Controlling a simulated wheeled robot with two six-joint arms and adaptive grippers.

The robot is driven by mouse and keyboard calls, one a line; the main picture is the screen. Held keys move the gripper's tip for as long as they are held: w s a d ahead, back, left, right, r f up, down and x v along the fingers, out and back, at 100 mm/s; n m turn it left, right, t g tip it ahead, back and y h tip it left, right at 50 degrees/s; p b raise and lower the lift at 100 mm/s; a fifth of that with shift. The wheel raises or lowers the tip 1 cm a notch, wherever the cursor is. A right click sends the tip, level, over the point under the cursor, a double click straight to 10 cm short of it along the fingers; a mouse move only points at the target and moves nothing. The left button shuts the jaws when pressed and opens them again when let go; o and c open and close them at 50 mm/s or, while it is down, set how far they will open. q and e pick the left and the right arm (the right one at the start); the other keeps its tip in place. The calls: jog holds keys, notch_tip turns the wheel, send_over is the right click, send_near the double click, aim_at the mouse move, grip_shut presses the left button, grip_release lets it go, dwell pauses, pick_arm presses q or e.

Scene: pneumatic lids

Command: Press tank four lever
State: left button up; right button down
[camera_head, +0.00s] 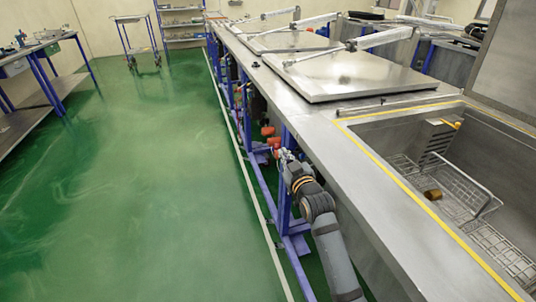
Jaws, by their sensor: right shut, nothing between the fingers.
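My right gripper (284,154) is shut and empty, low beside the front of the steel tank line, under the counter edge. It is small in view, and its fingertips are close to red-orange parts (268,131) on the blue frame. These parts may be levers; I cannot tell which tank they belong to or whether the gripper touches them. An open tank (400,122) with a yellow-striped rim is at the right, with a wire basket (478,205) inside. A closed steel lid (350,77) lies behind it. My left gripper is out of view.
The steel counter (370,190) runs away along the right, above blue legs (284,205). More closed lids with pale arms (305,20) lie farther back. A workbench (40,45) stands at the left and a trolley (135,35) at the back. The green floor (150,190) is clear.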

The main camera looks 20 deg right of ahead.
send_over(276, 147)
jog(key=s+a, duration=0.1)
jog(key=s, duration=0.2)
jog(key=f, duration=0.2)
jog(key=w+d+f, duration=0.1)
jog(key=f, duration=0.1)
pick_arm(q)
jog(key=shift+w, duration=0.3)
pick_arm(e)
jog(key=shift+a+f, duration=0.1)
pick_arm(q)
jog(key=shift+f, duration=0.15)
pick_arm(e)
jog(key=shift+a+f+n, duration=0.2)
jog(key=shift+f+n, duration=0.05)
jog(key=shift+n, duration=0.05)
